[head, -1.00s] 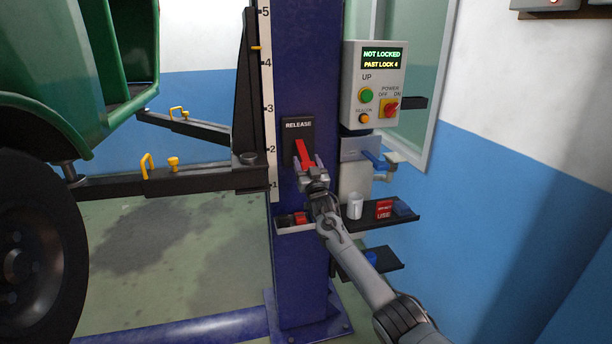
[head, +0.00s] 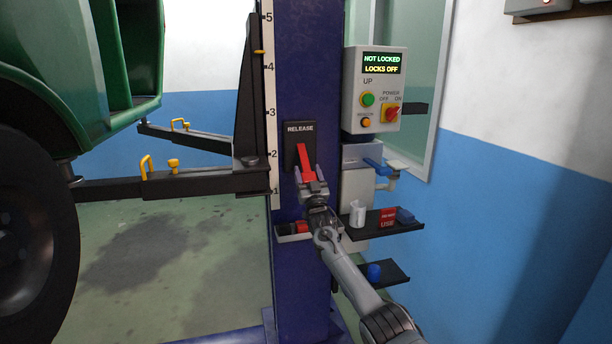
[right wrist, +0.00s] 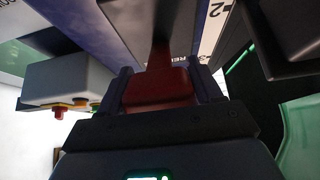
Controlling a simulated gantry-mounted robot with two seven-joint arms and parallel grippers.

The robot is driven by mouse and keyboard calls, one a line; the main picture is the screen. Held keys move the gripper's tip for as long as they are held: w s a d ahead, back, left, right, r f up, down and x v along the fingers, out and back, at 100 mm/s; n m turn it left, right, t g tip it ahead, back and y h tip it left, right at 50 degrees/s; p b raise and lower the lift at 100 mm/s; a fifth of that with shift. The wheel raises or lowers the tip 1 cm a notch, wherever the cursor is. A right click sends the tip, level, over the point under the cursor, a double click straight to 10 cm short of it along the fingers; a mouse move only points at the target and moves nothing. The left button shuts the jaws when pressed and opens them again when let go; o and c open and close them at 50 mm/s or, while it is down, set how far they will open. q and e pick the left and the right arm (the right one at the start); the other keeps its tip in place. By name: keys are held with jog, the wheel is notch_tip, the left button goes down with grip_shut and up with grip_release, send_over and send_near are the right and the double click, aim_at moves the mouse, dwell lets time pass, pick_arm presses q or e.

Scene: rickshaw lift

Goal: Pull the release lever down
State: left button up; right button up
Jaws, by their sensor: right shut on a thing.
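The red release lever (head: 305,160) is on a black plate marked RELEASE (head: 300,130) on the blue lift post (head: 302,60). It slants down and out from the plate. My right gripper (head: 311,184) is shut on the lever's lower end. In the right wrist view the wide red lever end (right wrist: 158,88) sits between the two fingers (right wrist: 160,92). The control box display (head: 381,63) reads NOT LOCKED and LOCKS OFF. My left gripper is not in view.
A lift arm (head: 170,185) reaches left from the post towards a green vehicle (head: 60,60) with a black wheel (head: 30,240). A black shelf (head: 390,225) with a white cup (head: 357,213) stands right of my forearm. A small tray (head: 292,235) is below the lever.

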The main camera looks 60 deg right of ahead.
jog(key=shift+f, duration=0.3)
jog(key=o, duration=1.1)
jog(key=shift+c, duration=0.2)
jog(key=o, duration=0.4)
jog(key=shift+c, duration=0.2)
jog(key=shift+r, duration=0.15)
